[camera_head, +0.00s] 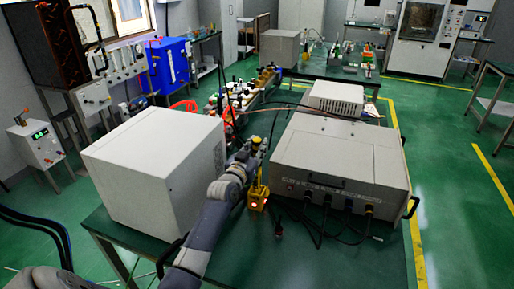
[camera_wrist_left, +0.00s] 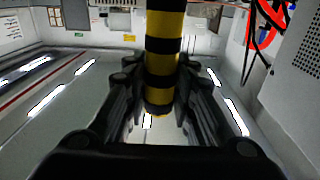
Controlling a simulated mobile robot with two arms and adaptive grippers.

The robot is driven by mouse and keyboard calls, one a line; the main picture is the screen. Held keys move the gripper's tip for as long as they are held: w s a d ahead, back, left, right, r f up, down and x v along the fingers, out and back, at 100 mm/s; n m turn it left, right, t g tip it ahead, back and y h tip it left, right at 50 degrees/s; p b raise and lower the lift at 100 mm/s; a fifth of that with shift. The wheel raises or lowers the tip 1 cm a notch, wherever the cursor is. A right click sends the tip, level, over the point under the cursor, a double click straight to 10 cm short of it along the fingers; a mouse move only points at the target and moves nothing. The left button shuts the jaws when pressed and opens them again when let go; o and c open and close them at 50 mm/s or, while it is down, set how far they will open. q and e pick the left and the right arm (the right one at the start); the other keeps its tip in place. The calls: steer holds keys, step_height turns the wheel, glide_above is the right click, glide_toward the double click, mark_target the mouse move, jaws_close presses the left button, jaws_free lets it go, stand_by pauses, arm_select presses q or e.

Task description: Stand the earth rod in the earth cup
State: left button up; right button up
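The earth rod (camera_wrist_left: 164,60), striped yellow and black, stands between the fingers of my left gripper (camera_wrist_left: 158,98) in the left wrist view. The fingers sit close on both sides of it, near its visible lower end. In the head view my left gripper (camera_head: 252,152) is above the table between two grey boxes. A thin yellow length (camera_head: 260,181) shows below it, over a small yellow block with a glowing light (camera_head: 257,201), perhaps the earth cup. I cannot tell whether the rod is inside it or just above or behind it. My right gripper is not in view.
A large pale box (camera_head: 150,170) stands left of my left arm. A grey instrument case (camera_head: 340,160) with cables at its front stands to the right. Cluttered glassware and parts (camera_head: 245,88) lie behind. The green table (camera_head: 320,262) is clear near its front.

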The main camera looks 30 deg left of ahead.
arm_select(q)
steer(key=shift+o, duration=1.4)
steer(key=s+d, duration=0.2)
steer(key=s, duration=0.9)
steer(key=shift+s+d, duration=0.2)
steer(key=shift+s, duration=0.2)
